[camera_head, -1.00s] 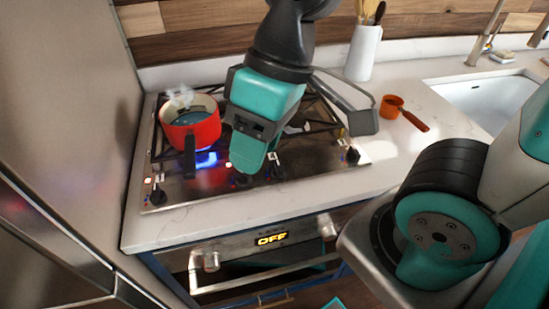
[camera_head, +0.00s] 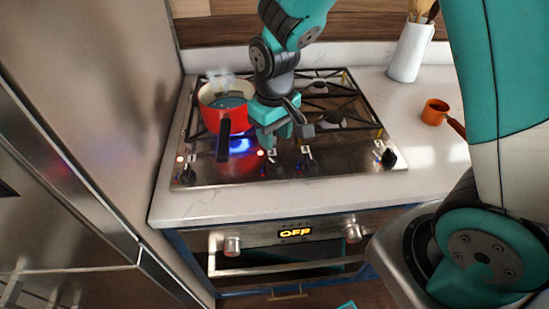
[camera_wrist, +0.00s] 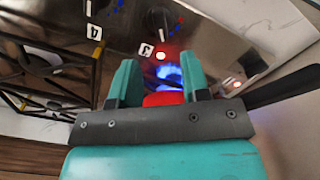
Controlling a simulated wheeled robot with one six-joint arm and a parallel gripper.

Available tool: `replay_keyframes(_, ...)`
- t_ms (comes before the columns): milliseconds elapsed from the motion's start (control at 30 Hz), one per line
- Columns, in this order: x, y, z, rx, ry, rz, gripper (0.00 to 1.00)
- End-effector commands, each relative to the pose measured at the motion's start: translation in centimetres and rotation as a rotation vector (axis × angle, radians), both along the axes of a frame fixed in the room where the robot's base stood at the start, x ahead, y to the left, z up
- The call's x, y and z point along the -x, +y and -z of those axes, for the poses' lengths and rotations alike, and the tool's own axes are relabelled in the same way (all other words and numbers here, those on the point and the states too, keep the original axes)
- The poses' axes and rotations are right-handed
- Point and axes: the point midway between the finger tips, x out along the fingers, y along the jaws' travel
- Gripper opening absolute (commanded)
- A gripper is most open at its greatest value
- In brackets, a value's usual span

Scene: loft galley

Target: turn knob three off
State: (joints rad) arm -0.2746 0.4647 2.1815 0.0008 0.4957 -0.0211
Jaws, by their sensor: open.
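Knob three (camera_wrist: 157,20) is a dark knob at the top of the wrist view, beside a label reading 3 and a lit indicator. In the head view knob three (camera_head: 272,168) is the second from the left on the cooktop's front strip, partly hidden and small; its turn angle cannot be told. My gripper (camera_head: 285,137) hangs above the strip, just behind and above knob three. In the wrist view my gripper (camera_wrist: 159,78) has its two teal fingers apart with nothing between them. The knob lies beyond the fingertips, not between them.
A red pot (camera_head: 226,106) sits over a blue flame (camera_head: 240,146), its handle reaching forward left of my gripper. Other knobs stand at left (camera_head: 188,176), right of knob three (camera_head: 308,164) and far right (camera_head: 389,158).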

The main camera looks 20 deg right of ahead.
Motion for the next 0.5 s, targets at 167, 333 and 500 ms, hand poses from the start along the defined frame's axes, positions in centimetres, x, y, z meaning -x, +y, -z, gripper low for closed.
replay_keyframes(167, 0.1, 0.0, 4.1, 0.001, 0.007, 0.000, 0.43)
replay_keyframes(333, 0.1, 0.0, 6.9, 0.000, 0.005, -0.001, 0.43)
replay_keyframes(500, 0.0, 0.0, 8.3, -0.001, 0.000, -0.001, 0.43)
